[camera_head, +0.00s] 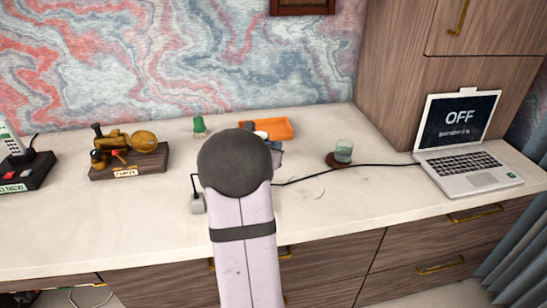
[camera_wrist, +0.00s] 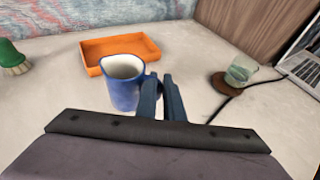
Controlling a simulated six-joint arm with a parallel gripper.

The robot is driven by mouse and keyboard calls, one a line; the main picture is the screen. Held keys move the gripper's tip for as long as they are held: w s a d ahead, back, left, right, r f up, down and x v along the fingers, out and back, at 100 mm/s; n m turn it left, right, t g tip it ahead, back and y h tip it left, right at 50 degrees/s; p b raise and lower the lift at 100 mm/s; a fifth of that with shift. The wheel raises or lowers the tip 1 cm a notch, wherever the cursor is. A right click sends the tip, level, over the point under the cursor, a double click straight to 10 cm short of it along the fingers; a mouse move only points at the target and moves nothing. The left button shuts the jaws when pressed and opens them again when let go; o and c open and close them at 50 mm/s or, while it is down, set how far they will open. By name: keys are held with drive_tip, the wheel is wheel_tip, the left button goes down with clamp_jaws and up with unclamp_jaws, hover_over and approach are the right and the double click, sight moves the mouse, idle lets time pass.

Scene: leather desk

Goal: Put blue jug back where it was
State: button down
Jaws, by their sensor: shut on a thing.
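The blue jug (camera_wrist: 121,93) stands upright in the wrist view, its white inside showing. My gripper (camera_wrist: 161,84) is shut on its handle, at the jug's right side. The jug is in front of the orange tray (camera_wrist: 91,64), on the near side of it. I cannot tell whether its base touches the desk. In the head view my arm hides most of the jug and the gripper; the orange tray (camera_head: 282,130) shows just beyond them.
A green-topped brush (camera_head: 199,126) stands left of the tray. A glass (camera_head: 344,148) on a brown coaster (camera_head: 333,162) is to the right, with a black cable (camera_head: 380,166) running to the laptop (camera_head: 465,165). A brass model (camera_head: 128,150) stands at left. The front-right desk is mostly clear.

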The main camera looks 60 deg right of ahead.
drive_tip(key=shift+f+b, duration=0.3)
drive_tip(key=shift+f, duration=1.45)
drive_tip(key=shift+f, duration=0.2)
drive_tip(key=c, duration=1.9)
unclamp_jaws()
drive_tip(key=shift+o, duration=0.2)
drive_tip(key=shift+r, duration=0.1)
drive_tip(key=shift+r, duration=0.15)
drive_tip(key=shift+a, duration=0.4)
drive_tip(key=v, duration=0.9)
drive_tip(key=shift+s+a+r, duration=0.1)
drive_tip(key=shift+a+r, duration=0.1)
drive_tip(key=shift+v, duration=0.85)
